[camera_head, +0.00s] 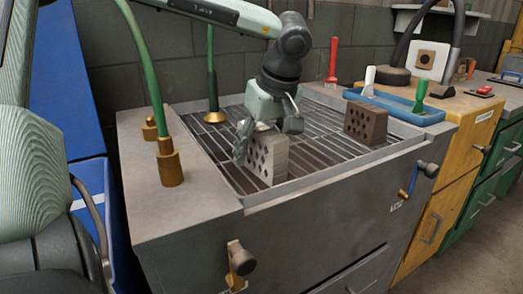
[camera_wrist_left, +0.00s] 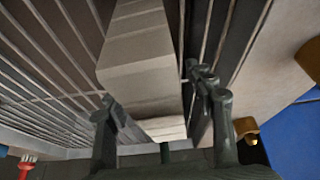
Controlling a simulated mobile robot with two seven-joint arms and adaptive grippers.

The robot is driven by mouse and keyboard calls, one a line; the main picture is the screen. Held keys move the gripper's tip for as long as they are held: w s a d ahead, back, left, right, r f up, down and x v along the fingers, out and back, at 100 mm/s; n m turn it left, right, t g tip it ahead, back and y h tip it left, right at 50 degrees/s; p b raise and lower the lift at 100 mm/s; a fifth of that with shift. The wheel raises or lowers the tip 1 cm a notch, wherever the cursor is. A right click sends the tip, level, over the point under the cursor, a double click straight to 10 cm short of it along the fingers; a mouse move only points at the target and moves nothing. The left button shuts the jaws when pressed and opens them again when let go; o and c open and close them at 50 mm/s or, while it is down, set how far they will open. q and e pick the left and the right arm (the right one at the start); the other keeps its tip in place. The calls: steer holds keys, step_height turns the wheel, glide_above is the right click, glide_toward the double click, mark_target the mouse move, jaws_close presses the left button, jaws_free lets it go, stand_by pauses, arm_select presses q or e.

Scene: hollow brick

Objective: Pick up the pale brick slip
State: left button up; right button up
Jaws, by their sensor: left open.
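A pale brick with rows of holes (camera_head: 267,158) stands on the slatted grate in the head view. My left gripper (camera_head: 266,128) is over its top, pointing down, with fingers apart and partly covering it. In the left wrist view the pale brick (camera_wrist_left: 138,50) runs up from between the open fingers of the left gripper (camera_wrist_left: 160,92). A smaller pale piece (camera_wrist_left: 163,127) shows low between the fingers; I cannot tell whether it is a separate slip or part of the brick. No grip on either is visible. My right gripper is not in view.
A brown holed brick (camera_head: 366,122) stands on the grate to the right. Behind it is a blue tray (camera_head: 412,113) with tools. A red-handled brush (camera_head: 332,62) stands at the back. Green hoses with brass ends (camera_head: 169,162) rise at the left. The grate's front right is clear.

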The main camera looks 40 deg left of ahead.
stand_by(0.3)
arm_select(q)
steer(key=shift+f+b, duration=0.25)
steer(key=shift+b, duration=0.1)
stand_by(0.3)
jaws_close()
